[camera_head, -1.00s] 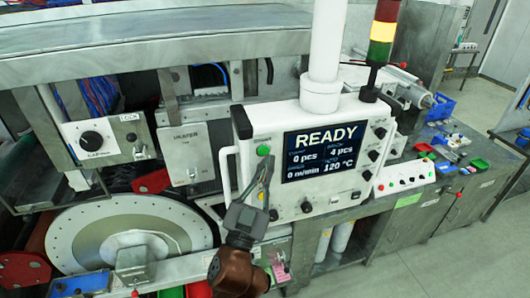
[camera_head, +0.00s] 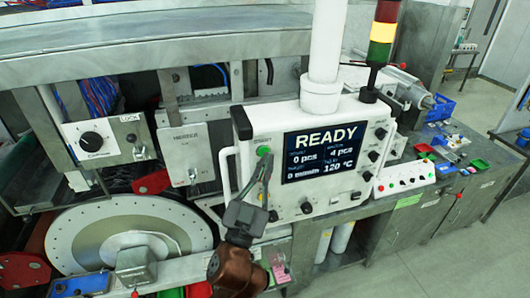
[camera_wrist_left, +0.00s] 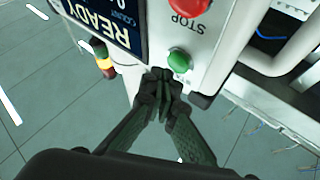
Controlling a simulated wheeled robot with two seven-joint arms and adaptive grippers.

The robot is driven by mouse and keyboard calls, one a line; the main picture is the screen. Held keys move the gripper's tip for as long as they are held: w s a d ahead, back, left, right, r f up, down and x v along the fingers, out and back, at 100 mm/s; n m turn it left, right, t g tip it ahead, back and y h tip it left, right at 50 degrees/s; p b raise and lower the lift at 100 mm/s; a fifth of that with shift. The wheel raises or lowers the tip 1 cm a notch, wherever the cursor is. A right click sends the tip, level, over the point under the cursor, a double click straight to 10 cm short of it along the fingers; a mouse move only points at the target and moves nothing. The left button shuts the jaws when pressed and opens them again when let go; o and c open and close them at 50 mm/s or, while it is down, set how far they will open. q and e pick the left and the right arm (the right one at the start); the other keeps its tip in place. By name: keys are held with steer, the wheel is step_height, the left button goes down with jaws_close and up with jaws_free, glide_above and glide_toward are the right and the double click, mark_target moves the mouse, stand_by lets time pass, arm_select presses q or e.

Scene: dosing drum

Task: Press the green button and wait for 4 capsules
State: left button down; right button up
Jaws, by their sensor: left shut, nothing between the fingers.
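The green button (camera_head: 263,151) sits on the left side of the white control panel (camera_head: 300,207), left of its screen (camera_head: 325,152). The screen reads READY, 0 pcs and 4 pcs, with 120 °C. My left gripper (camera_head: 266,160) is shut and empty, its fingertips just below the green button. In the left wrist view, the green button (camera_wrist_left: 179,61) shows beside the red STOP button (camera_wrist_left: 189,6). My left gripper's closed fingertips (camera_wrist_left: 160,78) are close to the green button; whether they touch it I cannot tell. No capsules can be made out. My right gripper is out of view.
A large round drum (camera_head: 130,235) stands at the left. A signal tower (camera_head: 384,30) with its amber light bright rises behind the panel. A white button box (camera_head: 404,178) and small coloured bins (camera_head: 478,164) lie on the bench at right. The floor at right is clear.

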arm_select(q)
steer(key=shift+w, duration=0.15)
stand_by(0.5)
steer(key=shift+w+a, duration=0.15)
steer(key=shift+w, duration=0.1)
